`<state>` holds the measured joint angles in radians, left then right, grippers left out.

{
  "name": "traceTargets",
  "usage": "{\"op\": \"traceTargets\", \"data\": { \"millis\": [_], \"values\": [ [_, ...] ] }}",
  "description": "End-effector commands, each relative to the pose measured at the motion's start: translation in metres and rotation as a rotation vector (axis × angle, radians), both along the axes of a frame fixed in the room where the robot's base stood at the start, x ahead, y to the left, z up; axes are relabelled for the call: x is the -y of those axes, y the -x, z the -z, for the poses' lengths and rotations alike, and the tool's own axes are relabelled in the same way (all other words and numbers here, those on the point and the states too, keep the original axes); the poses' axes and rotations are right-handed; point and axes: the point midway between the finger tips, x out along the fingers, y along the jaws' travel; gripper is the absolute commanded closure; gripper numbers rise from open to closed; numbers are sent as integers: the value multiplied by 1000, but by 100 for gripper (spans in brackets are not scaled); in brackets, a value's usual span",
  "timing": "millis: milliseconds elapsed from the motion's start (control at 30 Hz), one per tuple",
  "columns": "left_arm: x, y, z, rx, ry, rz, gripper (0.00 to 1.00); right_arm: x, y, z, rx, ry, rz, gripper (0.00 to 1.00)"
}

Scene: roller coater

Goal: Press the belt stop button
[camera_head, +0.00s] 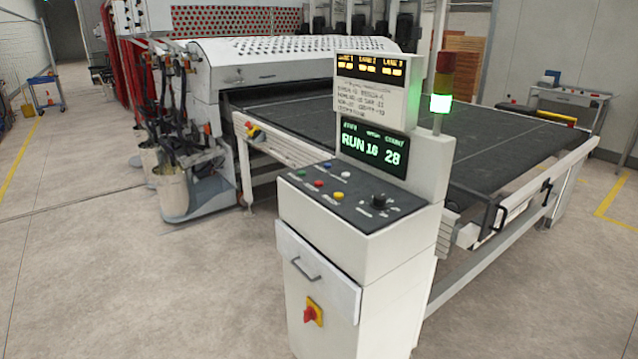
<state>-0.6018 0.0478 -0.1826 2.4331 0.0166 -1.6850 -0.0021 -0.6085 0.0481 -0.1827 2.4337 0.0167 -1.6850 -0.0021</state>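A white control console (345,240) stands in the middle of the head view. Its sloped dark panel (350,211) carries a green button (300,173), a red button (319,184), a yellow button (338,195), a blue button (327,165), a white button (345,174) and a black knob (379,201). The panel labels are too small to read, so I cannot tell which button is the belt stop. The display (373,148) above reads RUN 16 and 28. A signal tower (441,90) has its green light lit. Neither gripper is in view.
A wide dark conveyor belt (510,140) lies behind the console, with the white roller machine (290,65) at its far left. A red and yellow rotary switch (313,312) sits low on the console front. Buckets with hoses (180,190) stand left. The floor in front is clear.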

Motion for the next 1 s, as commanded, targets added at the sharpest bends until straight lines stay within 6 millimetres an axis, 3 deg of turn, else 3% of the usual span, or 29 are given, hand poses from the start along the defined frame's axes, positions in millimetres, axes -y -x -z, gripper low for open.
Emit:
{"op": "traceTargets", "data": {
  "millis": [467,1000],
  "values": [
    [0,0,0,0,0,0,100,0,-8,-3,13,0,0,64],
    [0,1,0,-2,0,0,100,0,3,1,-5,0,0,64]
  ]
}}
